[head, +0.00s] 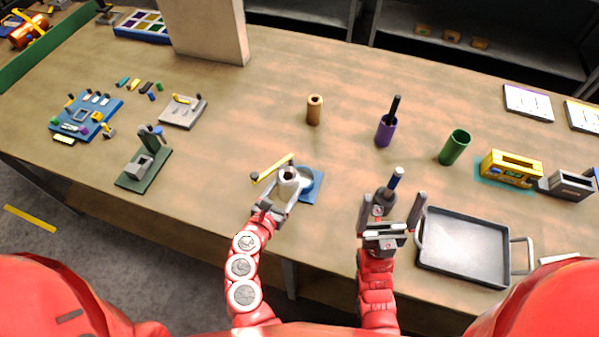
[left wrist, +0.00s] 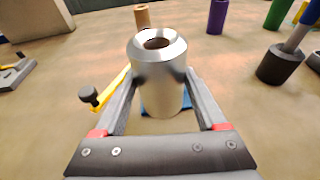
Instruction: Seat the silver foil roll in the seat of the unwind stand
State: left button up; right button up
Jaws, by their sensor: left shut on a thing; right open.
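The silver foil roll (head: 287,181) is upright between the fingers of my left gripper (head: 276,199), which is shut on it. In the left wrist view the roll (left wrist: 158,85) fills the space between the fingers, with its dark core hole facing up. The unwind stand has a blue base (head: 317,187) and a yellow arm (head: 272,169) with a dark knob. The roll covers part of the stand, so its seat is hidden. I cannot tell whether the roll's bottom touches it. My right gripper (head: 393,203) is open and empty.
A dark weight with a blue handle (head: 395,179) stands just beyond my right gripper. A grey tray (head: 464,213) lies to its right. A green-based fixture (head: 144,168) is at left.

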aim_at(287, 196)
pick_arm(q)
jog(key=x, duration=0.4)
jog(key=r+x, duration=0.1)
jog(key=x, duration=0.1)
jog(key=shift+w+d, duration=0.25)
jog(key=shift+d, duration=0.25)
jog(key=shift+w+d, duration=0.2)
jog(key=shift+w, duration=0.35)
notch_tip(287, 196, down, 3)
jog(key=b, duration=0.2)
jog(key=shift+s+d+f+b, duration=0.1)
jog(key=shift+s+f+b, duration=0.1)
jog(key=shift+b, duration=0.1)
grip_shut()
jog(key=shift+s+f, duration=0.15)
jog(key=shift+f, duration=0.1)
jog(key=shift+s, duration=0.1)
jog(key=o, duration=1.3)
grip_release()
jog(key=shift+o, duration=1.3)
jog(key=shift+w+f, duration=0.15)
jog(key=shift+w, duration=0.35)
jog(key=shift+s+r, duration=0.3)
jog(key=b+v, duration=0.2)
jog(key=v, duration=0.8)
jog(key=shift+v, duration=0.85)
